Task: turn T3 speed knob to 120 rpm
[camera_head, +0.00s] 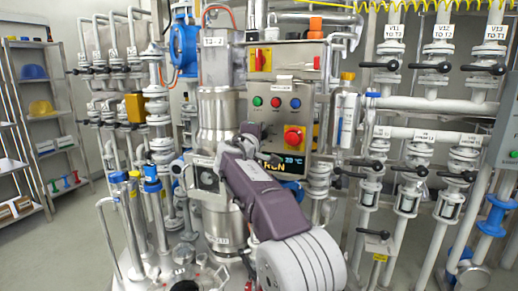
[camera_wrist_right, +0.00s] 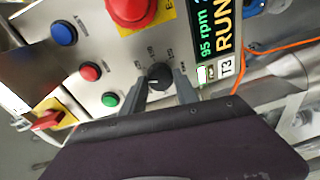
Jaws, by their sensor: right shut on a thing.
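The T3 control panel (camera_head: 275,85) stands in the middle of the head view. My right arm reaches up to its lower left part, and the right gripper (camera_head: 252,134) hides the knob there. In the right wrist view the dark speed knob (camera_wrist_right: 159,74) sits between the fingertips of the right gripper (camera_wrist_right: 161,84), which is shut on it. Small scale marks surround the knob, too small to read surely. The display (camera_wrist_right: 216,32) beside it reads 95 rpm and RUN, above a T3 label (camera_wrist_right: 227,68). My left gripper is not in view.
Close to the knob are a red emergency button (camera_wrist_right: 130,10) and blue (camera_wrist_right: 64,33), red (camera_wrist_right: 90,72) and green (camera_wrist_right: 110,99) buttons. A red switch (camera_wrist_right: 46,121) is at the panel's end. Pipes and valves (camera_head: 390,65) crowd both sides.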

